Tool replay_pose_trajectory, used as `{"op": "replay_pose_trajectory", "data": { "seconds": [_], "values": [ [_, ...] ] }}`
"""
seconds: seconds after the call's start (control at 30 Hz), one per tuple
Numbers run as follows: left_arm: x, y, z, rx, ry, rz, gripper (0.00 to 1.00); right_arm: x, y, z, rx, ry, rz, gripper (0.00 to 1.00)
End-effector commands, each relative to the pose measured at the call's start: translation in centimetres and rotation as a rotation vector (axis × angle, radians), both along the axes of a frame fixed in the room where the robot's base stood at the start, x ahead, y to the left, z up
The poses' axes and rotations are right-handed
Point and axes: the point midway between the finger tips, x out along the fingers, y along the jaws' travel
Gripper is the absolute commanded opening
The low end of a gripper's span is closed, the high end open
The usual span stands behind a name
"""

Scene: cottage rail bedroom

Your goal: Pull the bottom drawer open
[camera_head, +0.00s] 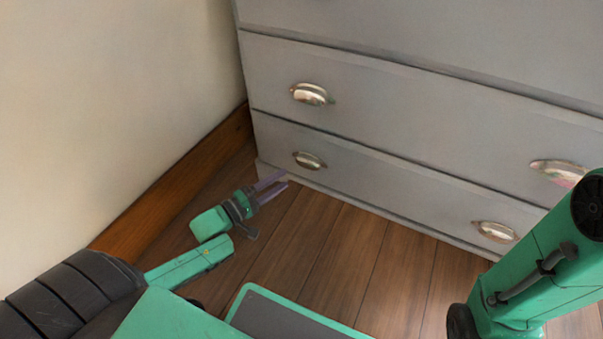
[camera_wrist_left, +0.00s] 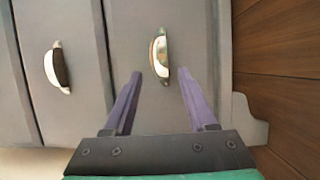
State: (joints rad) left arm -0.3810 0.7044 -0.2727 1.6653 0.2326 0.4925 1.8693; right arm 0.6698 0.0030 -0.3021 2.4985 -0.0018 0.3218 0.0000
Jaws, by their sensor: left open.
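The bottom drawer (camera_head: 380,188) of the grey dresser is shut, its front flush with the one above. It has two metal cup handles, a left one (camera_head: 309,161) and a right one (camera_head: 495,232). My left gripper (camera_head: 284,178) is open and empty, just in front of the drawer's left end, low by the left handle. In the left wrist view, the same handle (camera_wrist_left: 160,57) shows ahead, between and slightly beyond the open fingertips (camera_wrist_left: 160,76). The fingers do not visibly touch it. My right arm is at the right edge of the head view; its gripper is out of view.
The drawer above has its own cup handles (camera_head: 311,94), one also in the left wrist view (camera_wrist_left: 57,68). A cream wall (camera_head: 110,90) with a wooden baseboard (camera_head: 180,175) stands close left of my left arm. Bare wooden floor (camera_head: 350,255) lies before the dresser.

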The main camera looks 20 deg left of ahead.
Motion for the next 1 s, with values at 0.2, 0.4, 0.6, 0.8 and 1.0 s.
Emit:
{"op": "replay_pose_trajectory", "data": {
  "seconds": [0.2,0.4,0.6,0.8,1.0],
  "values": [
    [5.2,-2.5,-0.6,0.0,-0.006,0.0,0.57,-0.3,0.0,-3.7,-0.001,-0.004,-0.001,0.5],
    [7.3,-3.7,-0.3,0.001,-0.002,-0.001,0.57,-0.4,0.0,-4.7,-0.001,-0.008,-0.002,0.5],
    [7.5,-3.7,-0.1,0.003,0.001,0.0,0.57,-0.4,0.0,-4.5,-0.001,-0.008,-0.002,0.5],
    [7.4,-3.7,-0.1,0.003,0.002,0.0,0.0,-0.5,0.0,-4.5,-0.001,-0.008,-0.002,0.5],
    [7.4,-3.7,-0.3,0.004,0.005,0.001,0.0,-0.5,0.0,-4.5,-0.001,-0.009,-0.002,0.5]
  ]
}}
